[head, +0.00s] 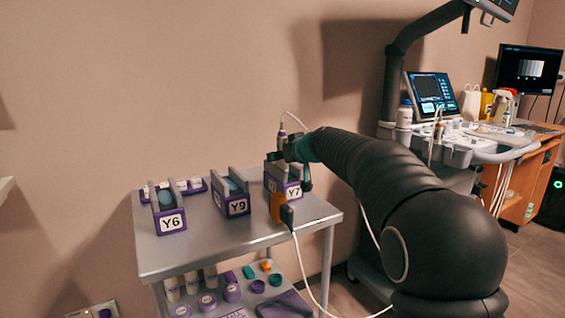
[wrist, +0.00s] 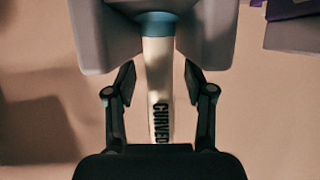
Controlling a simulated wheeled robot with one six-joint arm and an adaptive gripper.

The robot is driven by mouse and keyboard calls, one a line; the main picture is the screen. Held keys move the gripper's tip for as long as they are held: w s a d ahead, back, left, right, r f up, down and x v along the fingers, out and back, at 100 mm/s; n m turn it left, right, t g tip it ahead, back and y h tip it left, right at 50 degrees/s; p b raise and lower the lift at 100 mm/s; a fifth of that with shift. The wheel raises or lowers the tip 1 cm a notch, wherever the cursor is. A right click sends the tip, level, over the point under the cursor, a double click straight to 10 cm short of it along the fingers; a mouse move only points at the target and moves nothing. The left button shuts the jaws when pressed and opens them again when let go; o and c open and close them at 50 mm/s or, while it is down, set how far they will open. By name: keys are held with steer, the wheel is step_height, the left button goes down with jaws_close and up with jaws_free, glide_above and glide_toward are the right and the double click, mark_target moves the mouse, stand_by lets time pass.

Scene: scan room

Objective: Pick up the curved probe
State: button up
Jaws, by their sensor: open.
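The curved probe (wrist: 158,85) shows in the wrist view as a pale handle lettered CURVED, with a teal band at its upper end. That end sits in a grey cradle (wrist: 95,35). My gripper (wrist: 160,75) is open, with one dark finger on each side of the handle and gaps between. In the head view my gripper (head: 296,162) is at the holder labelled Y7 (head: 291,191), at the right of the cart top. My arm hides much of that holder there, and I cannot clearly make out the probe in that view.
Holders Y6 (head: 170,222) and Y9 (head: 237,206) stand left of Y7 on the grey cart (head: 200,255). An orange piece (head: 276,207) with a white cable is in front of Y7. Bottles and small items fill the lower shelf. An ultrasound machine (head: 450,150) stands at the right.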

jaws_close()
steer(key=shift+r, duration=0.15)
